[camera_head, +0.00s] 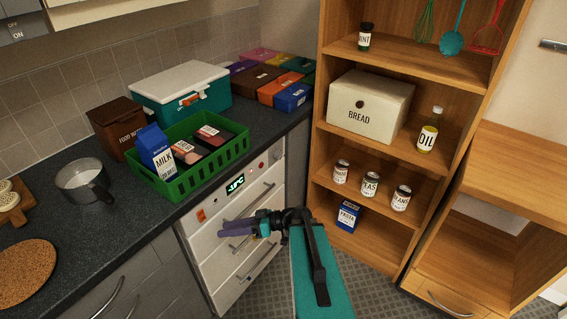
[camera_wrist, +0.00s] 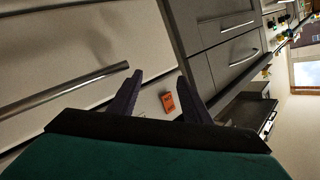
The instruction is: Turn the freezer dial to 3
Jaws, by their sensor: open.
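The freezer (camera_head: 219,209) is a white unit with several drawers under the dark counter. Its top panel carries a lit display (camera_head: 236,185) with green characters, too small to read surely. A small round feature (camera_head: 262,166) right of the display may be the dial; its setting is not readable. An orange tag or switch (camera_head: 201,215) sits at the panel's left end and also shows in the wrist view (camera_wrist: 168,102). My gripper (camera_head: 222,230) is open and empty in front of the drawers, below the panel. Its dark purple fingers (camera_wrist: 160,76) point toward the freezer front.
Bar handles (camera_head: 257,199) stick out from the freezer drawers. A green crate (camera_head: 210,165) with cartons stands on the counter above. A wooden shelf unit (camera_head: 390,165) stands to the right. Grey drawers (camera_wrist: 225,40) adjoin the freezer.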

